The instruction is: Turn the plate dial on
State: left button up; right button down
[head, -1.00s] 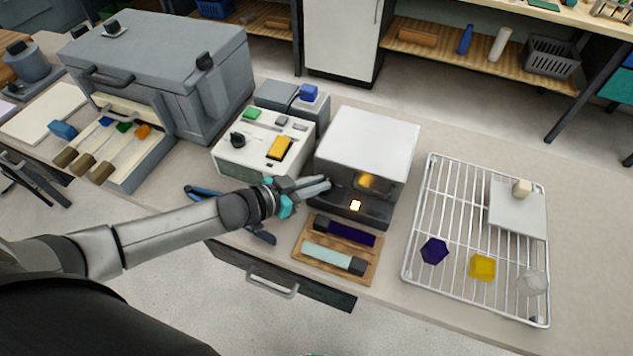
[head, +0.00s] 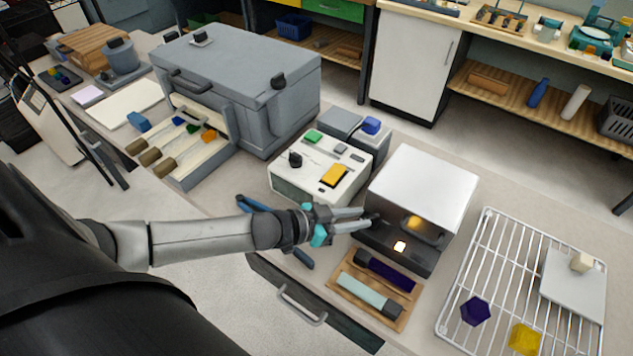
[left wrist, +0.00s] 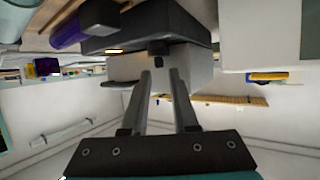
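A silver box with a dark front (head: 420,185) stands on the bench, with a lit orange window and a small glowing light on its front. A small dark knob, which I take to be the plate dial, sits at the left of that front (head: 376,219). In the left wrist view the knob (left wrist: 158,62) lies just beyond and between my fingertips. My left gripper (head: 366,218) reaches in from the left, its fingers pointing at the knob. In the left wrist view its fingers (left wrist: 161,74) are apart with nothing between them. I cannot tell whether they touch the knob. My right gripper is out of view.
A white control box (head: 320,168) stands left of the silver box. A wooden tray (head: 342,293) with a purple and a pale bar lies in front. A wire rack (head: 478,265) with coloured pieces is at the right. A large grey chest (head: 235,85) is behind left.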

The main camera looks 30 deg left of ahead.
pick_arm(q)
jog(key=p+v, duration=0.2)
jog(key=v, duration=1)
jog(key=shift+s+r, duration=0.15)
dwell(0.4)
